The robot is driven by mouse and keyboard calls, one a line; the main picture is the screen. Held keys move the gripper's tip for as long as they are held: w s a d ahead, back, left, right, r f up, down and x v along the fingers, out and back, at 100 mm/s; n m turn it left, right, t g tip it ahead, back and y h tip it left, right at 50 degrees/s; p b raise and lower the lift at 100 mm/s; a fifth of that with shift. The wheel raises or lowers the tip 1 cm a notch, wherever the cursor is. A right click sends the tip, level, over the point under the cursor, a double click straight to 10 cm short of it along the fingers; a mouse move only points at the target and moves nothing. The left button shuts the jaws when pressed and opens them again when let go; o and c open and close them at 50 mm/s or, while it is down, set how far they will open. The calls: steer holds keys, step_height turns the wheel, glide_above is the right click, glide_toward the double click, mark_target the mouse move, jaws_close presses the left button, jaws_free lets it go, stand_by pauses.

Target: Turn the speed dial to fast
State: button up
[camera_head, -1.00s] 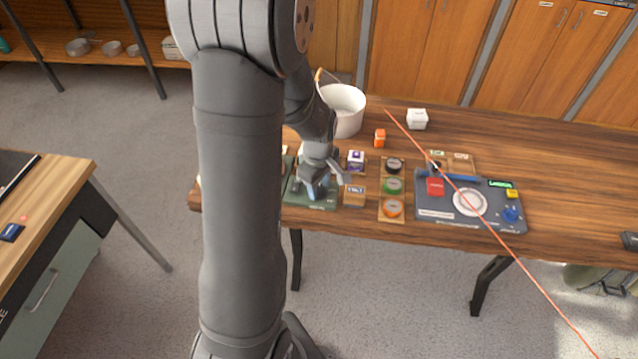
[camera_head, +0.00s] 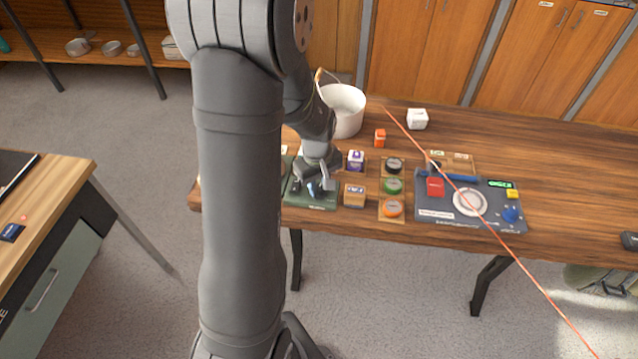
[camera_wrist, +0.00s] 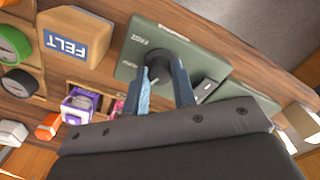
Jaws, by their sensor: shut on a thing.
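The speed dial (camera_wrist: 173,66) is a black round knob on a dark green panel (camera_wrist: 215,62). The panel also shows in the head view (camera_head: 322,206), at the near edge of the wooden table. White lettering stands beside the dial; one word looks like FAST, the rest is too small to read. My gripper (camera_wrist: 165,75) is shut on the dial, one finger on each side of it. In the head view my gripper (camera_head: 318,188) is down at the panel and covers the dial. The dial's pointer is not clear.
A box marked FELT (camera_wrist: 75,38) stands beside the panel. A purple-and-white box (camera_head: 356,160), round tins (camera_head: 392,185), an orange block (camera_head: 380,137) and a white bucket (camera_head: 347,118) are near. A grey device (camera_head: 440,204) lies to the right, crossed by an orange line.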

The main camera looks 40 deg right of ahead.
steer(key=m, duration=0.4)
steer(key=shift+m, duration=0.3)
steer(key=m, duration=0.4)
steer(key=shift+m, duration=0.3)
steer(key=m, duration=0.4)
steer(key=shift+w+m, duration=0.1)
steer(key=shift+m, duration=2.4)
steer(key=o, duration=1)
steer(key=shift+r, duration=0.1)
